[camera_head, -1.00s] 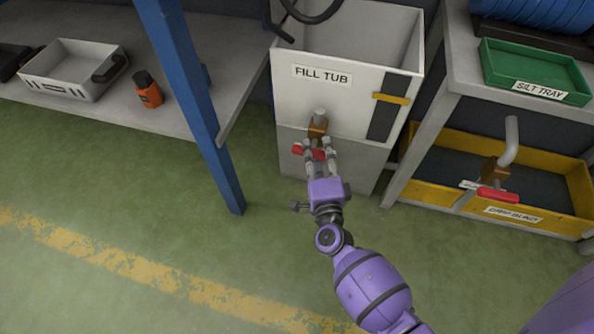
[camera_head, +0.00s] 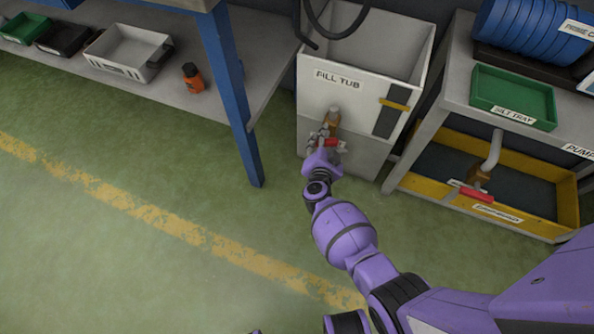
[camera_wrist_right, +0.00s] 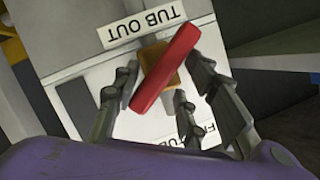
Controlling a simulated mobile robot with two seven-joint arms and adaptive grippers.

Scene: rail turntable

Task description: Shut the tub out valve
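The tub out valve has a brass body (camera_head: 332,118) and a red bar handle (camera_head: 335,143), low on the front of the white fill tub (camera_head: 315,98). In the right wrist view the red handle (camera_wrist_right: 165,68) lies slantwise in front of the brass body (camera_wrist_right: 158,62), under the TUB OUT label (camera_wrist_right: 143,24). My right gripper (camera_head: 325,138) is at the handle; in the wrist view its fingers (camera_wrist_right: 158,100) stand apart on either side of it, with gaps showing. Contact cannot be told. My left gripper is not in view.
A second valve with a red handle (camera_head: 477,194) sits at the yellow drip bund (camera_head: 520,222) on the right. The green floor in front is clear.

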